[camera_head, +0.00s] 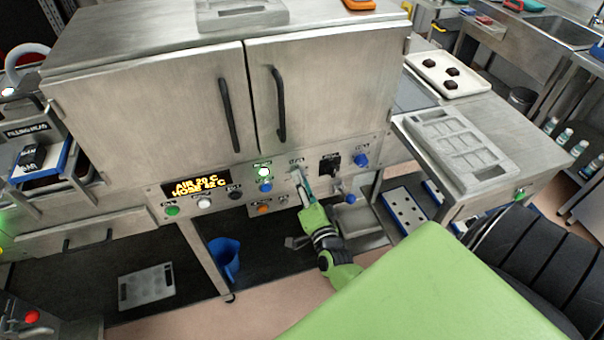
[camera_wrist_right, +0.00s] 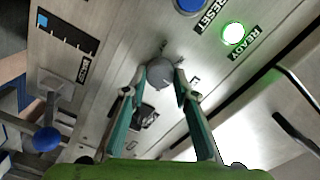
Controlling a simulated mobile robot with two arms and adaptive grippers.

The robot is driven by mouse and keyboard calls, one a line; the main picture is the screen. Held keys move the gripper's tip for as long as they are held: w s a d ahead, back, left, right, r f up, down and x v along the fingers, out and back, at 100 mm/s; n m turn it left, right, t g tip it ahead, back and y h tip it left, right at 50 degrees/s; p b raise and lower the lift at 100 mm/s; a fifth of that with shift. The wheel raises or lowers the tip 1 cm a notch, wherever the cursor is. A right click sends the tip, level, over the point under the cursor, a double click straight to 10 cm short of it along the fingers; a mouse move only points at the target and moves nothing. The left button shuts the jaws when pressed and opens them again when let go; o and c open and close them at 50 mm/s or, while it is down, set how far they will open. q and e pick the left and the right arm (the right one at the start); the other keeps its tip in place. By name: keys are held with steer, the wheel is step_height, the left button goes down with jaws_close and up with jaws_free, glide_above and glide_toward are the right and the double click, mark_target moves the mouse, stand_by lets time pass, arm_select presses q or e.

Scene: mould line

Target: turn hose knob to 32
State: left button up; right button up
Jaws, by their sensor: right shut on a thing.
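The hose knob (camera_wrist_right: 160,72) is a round grey knob on the steel control panel (camera_head: 222,190). My right gripper (camera_wrist_right: 157,82) has its two green-lined fingers on either side of the knob, shut on it. In the head view my right gripper (camera_head: 303,186) reaches up to the panel from below and hides most of the knob. The amber display (camera_head: 196,186) shows an air line of 20 C and a hose line ending in 2 C; its first digit is hard to read. My left gripper is not in view.
Near the knob are a lit green ready button (camera_wrist_right: 233,33), a blue reset button (camera_wrist_right: 190,4), a black switch (camera_head: 329,164) and a blue knob (camera_head: 361,160). Cabinet doors with black handles (camera_head: 279,104) are above. A blue bucket (camera_head: 226,258) stands below.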

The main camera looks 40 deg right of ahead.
stand_by(0.5)
steer(key=o, duration=1.1)
steer(key=v, duration=1.2)
steer(key=shift+a, duration=0.1)
